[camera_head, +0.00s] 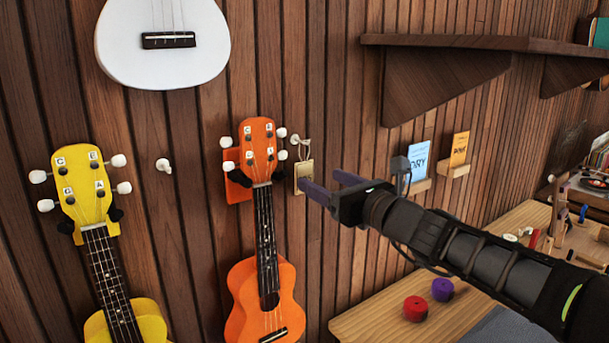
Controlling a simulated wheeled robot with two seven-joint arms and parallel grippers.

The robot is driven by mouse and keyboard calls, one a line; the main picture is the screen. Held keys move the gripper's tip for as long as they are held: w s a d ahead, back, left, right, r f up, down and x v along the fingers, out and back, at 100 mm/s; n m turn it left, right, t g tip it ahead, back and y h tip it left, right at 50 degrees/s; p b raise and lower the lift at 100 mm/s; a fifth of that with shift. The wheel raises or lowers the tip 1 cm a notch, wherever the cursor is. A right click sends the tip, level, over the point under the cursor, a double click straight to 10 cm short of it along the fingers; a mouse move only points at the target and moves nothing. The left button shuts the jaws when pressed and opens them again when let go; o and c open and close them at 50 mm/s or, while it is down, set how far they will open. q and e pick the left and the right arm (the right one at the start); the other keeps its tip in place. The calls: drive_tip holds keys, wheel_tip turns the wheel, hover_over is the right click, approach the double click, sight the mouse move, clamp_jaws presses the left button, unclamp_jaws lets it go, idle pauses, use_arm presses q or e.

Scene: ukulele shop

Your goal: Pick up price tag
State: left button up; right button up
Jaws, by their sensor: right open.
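A small tan price tag (304,177) hangs by a pale string from a peg on the wood-slat wall, just right of the orange ukulele's head. My right gripper (320,181) reaches in from the right with its two purple fingers apart and pointing at the wall. The nearer fingertip appears to overlap the tag's lower right edge. I cannot tell whether it touches the tag. My left gripper is not in view.
An orange ukulele (262,287) and a yellow ukulele (86,190) hang on the left, below a white one (163,49). A bare peg (163,166) sticks out between them. A wooden shelf (480,42) juts out at upper right. A wooden table (372,319) stands at lower right.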

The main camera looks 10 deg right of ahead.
sight(305, 173)
drive_tip(key=shift+x, duration=1.1)
drive_tip(key=p+x, duration=0.1)
drive_tip(key=x, duration=0.4)
drive_tip(key=shift+a, duration=0.15)
drive_tip(key=c, duration=1.4)
